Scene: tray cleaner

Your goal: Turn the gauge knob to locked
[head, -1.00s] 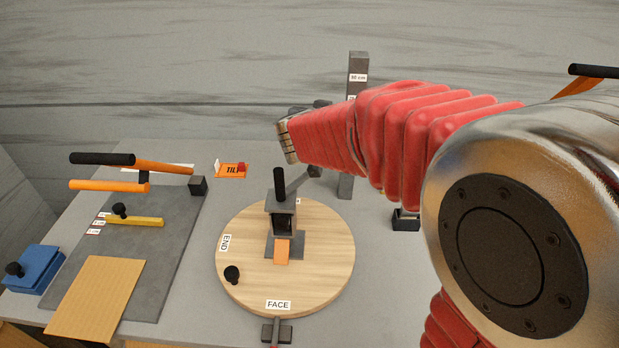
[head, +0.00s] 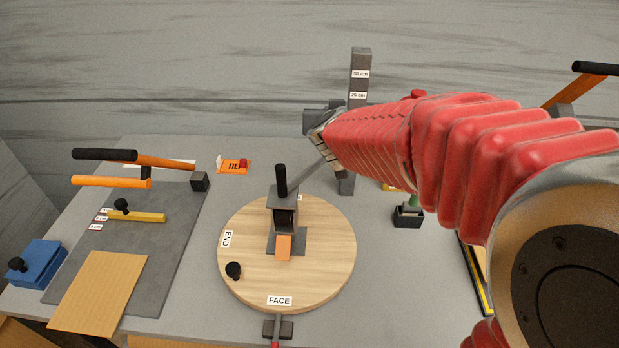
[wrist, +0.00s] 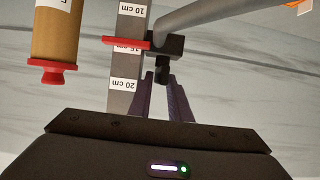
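The gauge is a grey upright post (head: 360,75) with centimetre labels, at the back of the table. In the wrist view the post (wrist: 123,65) carries a red pointer (wrist: 125,42) near the 15 cm label. A dark block (wrist: 178,46) sits beside the post, with a small dark knob (wrist: 162,72) on it. My gripper (wrist: 164,80) points at the knob, with a finger to either side and a gap between them. Contact cannot be told. In the head view my red-sleeved arm hides most of the gripper and knob. No lock marking is readable.
A grey rod (wrist: 215,12) runs from the block. A round wooden turntable (head: 330,265) with a clamp (head: 284,215) stands in front. Levers and a grey plate (head: 165,255) lie left. A brown cylinder with a red end (wrist: 50,64) is near the post.

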